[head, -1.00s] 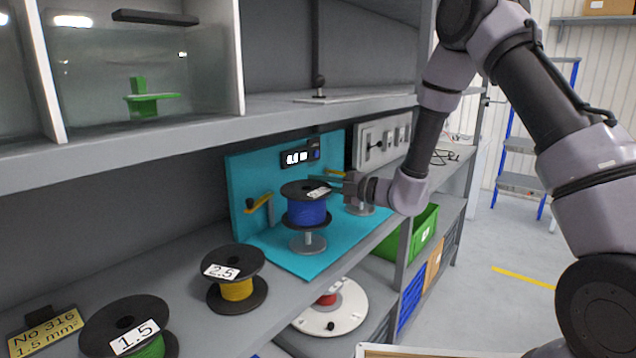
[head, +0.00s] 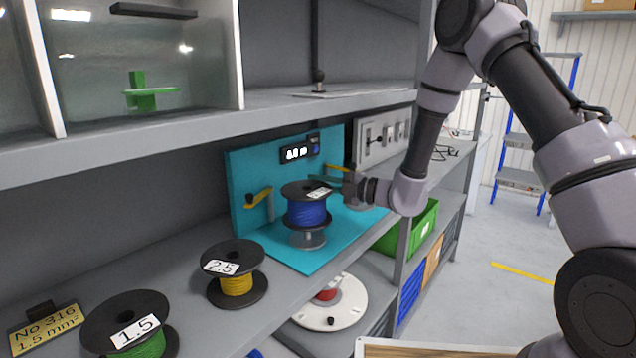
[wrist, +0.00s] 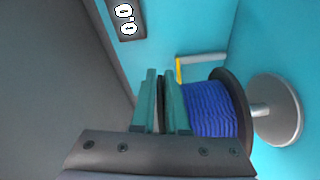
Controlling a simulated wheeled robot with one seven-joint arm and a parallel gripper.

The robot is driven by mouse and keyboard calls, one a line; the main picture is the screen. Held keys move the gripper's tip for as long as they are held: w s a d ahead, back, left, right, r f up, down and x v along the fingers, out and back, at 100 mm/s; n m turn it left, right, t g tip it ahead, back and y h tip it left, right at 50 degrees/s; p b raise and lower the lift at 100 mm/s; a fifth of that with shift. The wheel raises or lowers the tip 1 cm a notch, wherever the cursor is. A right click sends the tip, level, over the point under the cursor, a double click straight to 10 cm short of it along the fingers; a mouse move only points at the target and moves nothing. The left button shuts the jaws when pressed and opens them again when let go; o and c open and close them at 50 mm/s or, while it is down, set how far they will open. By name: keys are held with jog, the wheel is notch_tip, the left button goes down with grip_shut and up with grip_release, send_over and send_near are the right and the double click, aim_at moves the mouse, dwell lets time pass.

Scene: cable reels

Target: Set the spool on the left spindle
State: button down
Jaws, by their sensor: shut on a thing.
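The blue spool (head: 306,211) with black flanges is upright over the left spindle (head: 307,239), a grey post on a round base. My gripper (head: 340,190) comes from the right and is shut on its upper flange. In the wrist view the green fingers (wrist: 161,105) pinch that flange, with the blue winding (wrist: 208,108) beside them. A short stretch of post shows between the lower flange and the spindle base (wrist: 277,110), so a gap remains there. The post's top is hidden; I cannot tell how far it is inside the spool.
A turquoise panel (head: 240,170) with a display (head: 299,151) and a yellow-tipped lever (head: 259,198) stands behind. A yellow spool (head: 237,285) and a green spool (head: 140,345) stand on the shelf at left. The upper shelf (head: 270,108) runs overhead.

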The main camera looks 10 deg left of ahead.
jog(key=shift+f, duration=0.1)
jog(key=shift+f, duration=1.2)
jog(key=shift+f, duration=0.1)
jog(key=shift+f, duration=1.25)
jog(key=shift+c, duration=1.2)
grip_release()
jog(key=shift+s+f, duration=0.1)
jog(key=shift+v, duration=4.45)
